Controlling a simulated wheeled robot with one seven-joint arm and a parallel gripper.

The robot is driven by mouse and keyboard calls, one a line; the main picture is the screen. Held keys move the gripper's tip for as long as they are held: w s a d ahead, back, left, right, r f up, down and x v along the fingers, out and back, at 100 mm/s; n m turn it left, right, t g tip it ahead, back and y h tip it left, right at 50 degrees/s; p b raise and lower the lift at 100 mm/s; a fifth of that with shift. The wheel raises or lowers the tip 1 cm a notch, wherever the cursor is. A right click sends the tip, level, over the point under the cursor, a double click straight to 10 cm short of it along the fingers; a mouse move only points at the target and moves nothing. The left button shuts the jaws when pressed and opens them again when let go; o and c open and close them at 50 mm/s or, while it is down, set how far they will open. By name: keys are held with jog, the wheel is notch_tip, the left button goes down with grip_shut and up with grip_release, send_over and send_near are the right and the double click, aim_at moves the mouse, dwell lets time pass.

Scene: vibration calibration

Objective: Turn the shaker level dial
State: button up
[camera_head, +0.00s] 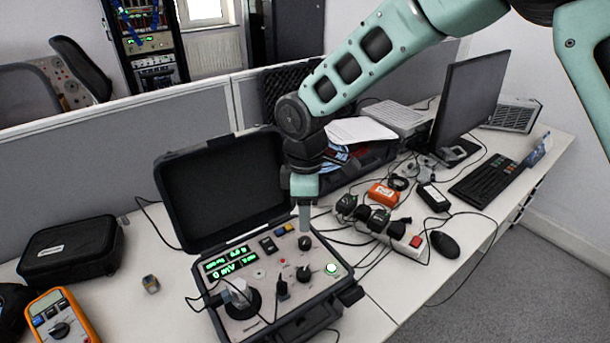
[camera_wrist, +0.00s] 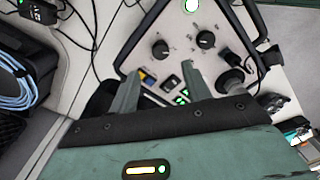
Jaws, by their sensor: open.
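The shaker controller is a panel (camera_head: 262,269) inside an open black case, with two black dials. The rear dial (camera_head: 305,243) is just below my gripper (camera_head: 304,228). The front dial (camera_head: 303,273) sits closer to the lit green button. I cannot read which one is labelled level. In the wrist view, my gripper (camera_wrist: 160,72) has its two fingers apart and empty. The rear dial (camera_wrist: 160,48) lies ahead of the gap between the fingertips, and the front dial (camera_wrist: 206,39) is to its right. I see no contact with either dial.
The raised case lid (camera_head: 220,190) stands behind the panel. Plugs and cables (camera_head: 240,295) rise from the panel's front. A power strip (camera_head: 395,235) with adapters lies to the right. An orange multimeter (camera_head: 60,318) and a black case (camera_head: 70,250) are at left.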

notch_tip(320, 180, up, 10)
jog(key=b, duration=0.1)
jog(key=shift+w, duration=0.25)
jog(key=s+d+m, duration=0.4)
jog(key=s+d, duration=0.2)
jog(key=s, duration=0.6)
jog(key=s+d+f+m, duration=0.1)
jog(key=s+d+m, duration=0.4)
jog(key=s, duration=0.8)
jog(key=shift+d+f+m+t+y, duration=0.3)
jog(key=shift+d, duration=0.3)
dwell(0.8)
